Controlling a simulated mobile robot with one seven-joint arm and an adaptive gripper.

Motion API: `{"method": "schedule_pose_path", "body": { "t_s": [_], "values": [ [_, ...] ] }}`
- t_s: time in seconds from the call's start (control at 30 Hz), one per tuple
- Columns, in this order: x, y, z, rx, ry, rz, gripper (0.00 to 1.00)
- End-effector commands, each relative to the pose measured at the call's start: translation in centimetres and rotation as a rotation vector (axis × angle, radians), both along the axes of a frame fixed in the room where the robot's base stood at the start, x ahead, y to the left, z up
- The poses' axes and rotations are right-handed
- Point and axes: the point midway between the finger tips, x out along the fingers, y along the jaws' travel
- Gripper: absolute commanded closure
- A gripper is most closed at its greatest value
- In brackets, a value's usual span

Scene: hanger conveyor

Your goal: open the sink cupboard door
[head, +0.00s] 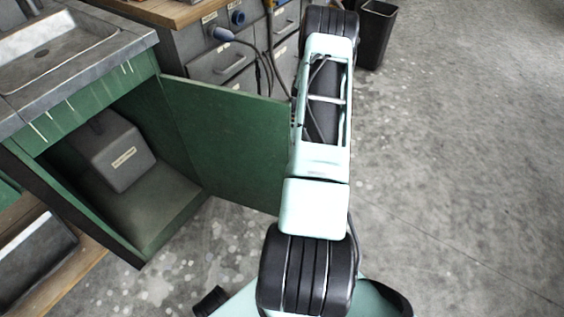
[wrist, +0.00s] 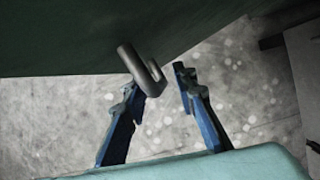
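The green sink cupboard door (head: 225,140) stands swung wide out from the sink cupboard (head: 85,115), with the cupboard's inside in full view. In the wrist view the door's dark green face (wrist: 90,35) fills the top left, with its grey bar handle (wrist: 142,70) sticking out. My gripper (wrist: 156,79) has its two blue fingers apart. The handle's end is by the left fingertip, partly in the gap; I cannot tell whether they touch. In the head view my gripper is hidden behind my arm and the door.
A grey box (head: 122,155) sits inside the cupboard under the sink (head: 55,50). Grey drawers (head: 230,65) stand behind the door, and a black bin (head: 375,35) is at the back. The concrete floor on the right is clear.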

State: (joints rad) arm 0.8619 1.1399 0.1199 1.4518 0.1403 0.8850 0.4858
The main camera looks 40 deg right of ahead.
Motion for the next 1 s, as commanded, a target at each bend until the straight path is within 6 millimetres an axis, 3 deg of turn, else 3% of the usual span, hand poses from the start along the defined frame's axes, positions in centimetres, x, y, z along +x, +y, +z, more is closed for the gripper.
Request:
{"method": "schedule_pose_path", "body": {
  "t_s": [0.23,0.7,1.0],
  "values": [
    [0.2,-0.7,1.6,-0.004,-0.003,-0.001,0.74],
    [0.8,-4.1,9.9,-0.003,-0.001,0.0,0.74],
    [0.8,-4.5,11.1,0.001,0.0,0.0,0.74]
  ]
}}
